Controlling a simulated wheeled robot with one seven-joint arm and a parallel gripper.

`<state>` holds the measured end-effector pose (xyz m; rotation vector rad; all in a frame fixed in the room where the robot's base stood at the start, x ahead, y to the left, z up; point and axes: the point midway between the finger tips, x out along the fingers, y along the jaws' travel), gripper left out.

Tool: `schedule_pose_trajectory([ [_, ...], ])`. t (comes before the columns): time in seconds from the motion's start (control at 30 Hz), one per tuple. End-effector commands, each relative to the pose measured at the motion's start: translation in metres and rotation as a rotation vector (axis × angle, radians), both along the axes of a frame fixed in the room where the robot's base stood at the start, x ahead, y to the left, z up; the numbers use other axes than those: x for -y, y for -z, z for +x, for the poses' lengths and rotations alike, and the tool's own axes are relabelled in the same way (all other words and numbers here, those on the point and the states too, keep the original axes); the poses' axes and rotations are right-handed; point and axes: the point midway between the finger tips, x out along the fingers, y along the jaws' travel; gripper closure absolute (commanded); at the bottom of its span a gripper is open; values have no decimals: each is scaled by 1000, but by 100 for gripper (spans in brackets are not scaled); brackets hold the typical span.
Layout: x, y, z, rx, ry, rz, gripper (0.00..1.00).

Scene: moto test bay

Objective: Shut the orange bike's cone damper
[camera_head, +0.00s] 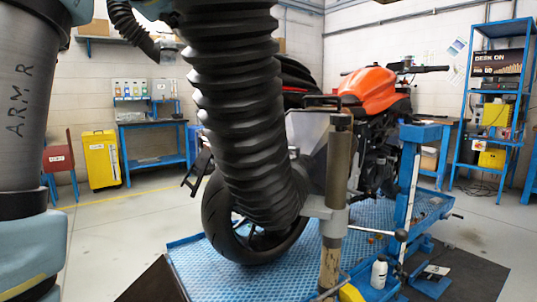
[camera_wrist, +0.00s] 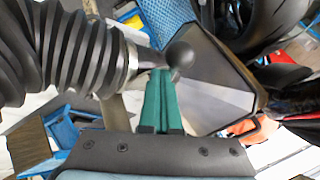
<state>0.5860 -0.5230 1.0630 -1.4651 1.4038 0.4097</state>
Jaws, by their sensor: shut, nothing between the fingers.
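The orange bike (camera_head: 368,88) stands on a blue lift, its rear wheel (camera_head: 215,215) toward me. A grey extraction cone (camera_head: 308,135) is behind the bike, joined to a thick black ribbed hose (camera_head: 235,110). In the wrist view the cone (camera_wrist: 215,88) opens to the right of the hose (camera_wrist: 80,50). A dark ball knob (camera_wrist: 180,53) sits near the cone's neck. My gripper (camera_wrist: 161,73) has its green fingers together, empty, tips right beside the knob; contact is unclear. My gripper cannot be made out in the head view. The damper's position is not clear.
The blue lift platform (camera_head: 200,262) lies under the bike. A post (camera_head: 337,165) stands close to the cone, and a lever with a black ball end (camera_head: 400,235) sticks out near a white bottle (camera_head: 379,272). Shelves (camera_head: 500,95) and a yellow cabinet (camera_head: 101,158) stand farther back.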

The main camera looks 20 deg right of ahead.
Motion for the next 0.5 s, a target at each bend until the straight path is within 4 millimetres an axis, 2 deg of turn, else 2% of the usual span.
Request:
schedule_pose_trajectory([
  [0.03, 0, 7, 6, -1, 30, -3, 100],
  [0.5, 7, 1, 30, -2, 328, -1, 100],
])
